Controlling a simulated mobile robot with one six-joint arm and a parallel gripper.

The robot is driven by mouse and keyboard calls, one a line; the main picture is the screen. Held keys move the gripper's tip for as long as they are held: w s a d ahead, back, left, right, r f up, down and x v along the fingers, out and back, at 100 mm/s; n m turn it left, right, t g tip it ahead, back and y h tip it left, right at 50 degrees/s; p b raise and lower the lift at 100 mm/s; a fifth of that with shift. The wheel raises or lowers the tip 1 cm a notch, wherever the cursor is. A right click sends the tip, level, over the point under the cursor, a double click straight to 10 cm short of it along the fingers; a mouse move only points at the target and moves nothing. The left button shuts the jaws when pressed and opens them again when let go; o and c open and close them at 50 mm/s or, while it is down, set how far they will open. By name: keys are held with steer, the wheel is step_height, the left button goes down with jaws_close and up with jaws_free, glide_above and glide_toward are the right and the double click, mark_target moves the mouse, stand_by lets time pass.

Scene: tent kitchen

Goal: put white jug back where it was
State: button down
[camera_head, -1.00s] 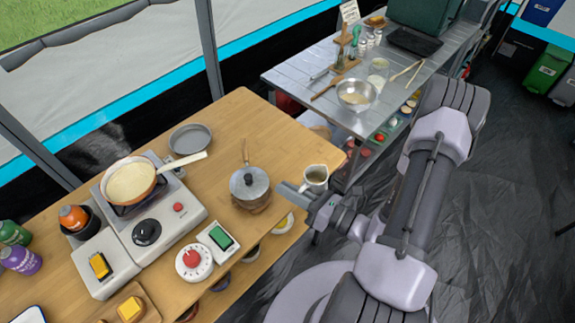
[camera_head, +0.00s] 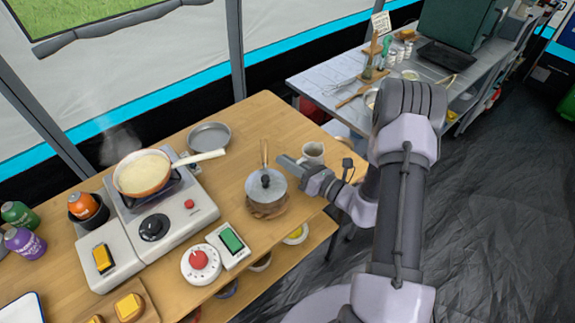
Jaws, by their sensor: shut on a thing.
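I cannot tell whether the jug's base touches the tabletop.
A lidded saucepan (camera_head: 265,186) stands just left of my gripper on a round wooden mat. A grey empty pan (camera_head: 209,137) lies further back. A frying pan (camera_head: 142,173) steams on the stove (camera_head: 190,216). A metal counter (camera_head: 320,88) stands beyond the table.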

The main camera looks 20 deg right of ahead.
steer(key=shift+r, duration=0.1)
steer(key=c, duration=1.5)
jaws_free()
